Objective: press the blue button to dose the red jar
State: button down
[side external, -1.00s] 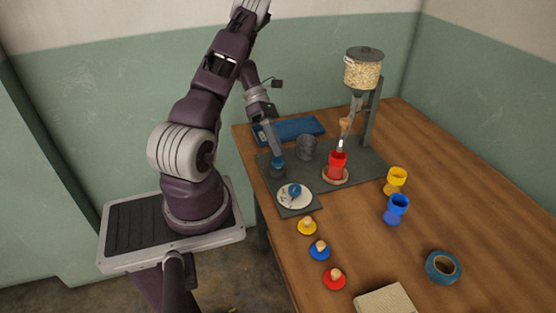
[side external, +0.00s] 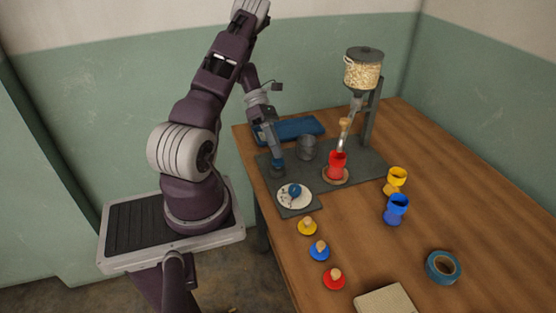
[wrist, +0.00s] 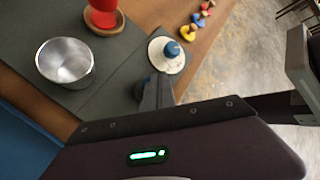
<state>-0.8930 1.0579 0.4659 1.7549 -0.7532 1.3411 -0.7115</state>
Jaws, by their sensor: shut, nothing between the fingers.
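The red jar (side external: 337,165) is goblet-shaped and stands upright on a round wooden coaster (side external: 335,178), below the spout of the hopper (side external: 362,72) filled with pale grains. In the wrist view the red jar (wrist: 103,12) is cut by the top edge. My gripper (side external: 278,164) is shut and empty, pointing down at the blue button (side external: 277,173) on the grey mat. The fingertips (wrist: 154,92) cover most of the button. They appear to be at its top; firm contact cannot be told.
A white disc with a blue knob (side external: 295,190) lies close by. A metal cup (side external: 306,147) and a blue tray (side external: 290,130) are behind. Yellow (side external: 397,178) and blue (side external: 396,208) goblets, several knobbed lids (side external: 320,250) and a tape roll (side external: 443,267) stand on the table.

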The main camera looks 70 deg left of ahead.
jog(key=shift+f, duration=0.95)
dwell(0.6)
dwell(0.4)
jog(key=shift+r, duration=1.4)
jog(key=shift+r, duration=2.55)
